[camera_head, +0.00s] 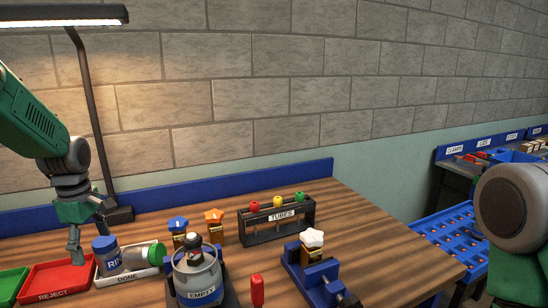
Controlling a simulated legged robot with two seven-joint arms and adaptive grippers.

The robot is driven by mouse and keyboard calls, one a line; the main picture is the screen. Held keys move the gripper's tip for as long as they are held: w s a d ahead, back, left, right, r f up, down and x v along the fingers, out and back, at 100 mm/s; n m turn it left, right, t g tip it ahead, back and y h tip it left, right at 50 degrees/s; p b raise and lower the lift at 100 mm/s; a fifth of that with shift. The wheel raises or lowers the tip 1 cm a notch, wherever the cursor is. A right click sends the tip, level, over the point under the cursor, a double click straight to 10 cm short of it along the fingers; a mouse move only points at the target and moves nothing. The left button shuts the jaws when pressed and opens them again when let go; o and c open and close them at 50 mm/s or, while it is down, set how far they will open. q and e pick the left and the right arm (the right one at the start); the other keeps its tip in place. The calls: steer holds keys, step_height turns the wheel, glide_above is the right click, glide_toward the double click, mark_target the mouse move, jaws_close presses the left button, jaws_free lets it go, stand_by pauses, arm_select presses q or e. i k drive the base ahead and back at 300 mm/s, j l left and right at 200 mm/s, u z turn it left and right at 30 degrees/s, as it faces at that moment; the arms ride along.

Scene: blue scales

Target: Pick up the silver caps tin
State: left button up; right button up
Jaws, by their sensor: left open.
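I cannot make out a tin marked as caps. A silver-grey round container (197,280) labelled EMPTY stands upright at the front centre of the bench, with a dark knobbed object (194,250) at its top. Whether it is the silver caps tin I cannot tell. My left gripper (84,240) hangs open and empty at the left, pointing down, above or near the back of the red REJECT tray (58,278). It is to the left of the silver-grey container and apart from it. My right arm shows at the right edge, but its gripper is out of view.
A white DONE tray (128,277) holds a blue labelled jar (107,254) and a green-capped jar beside my left gripper. Behind the container stand blue-topped and orange-topped items and a TUBES rack (278,219). A blue fixture (318,277) stands right. The back-right wood is clear.

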mark_target(136, 257)
steer(key=k, duration=1)
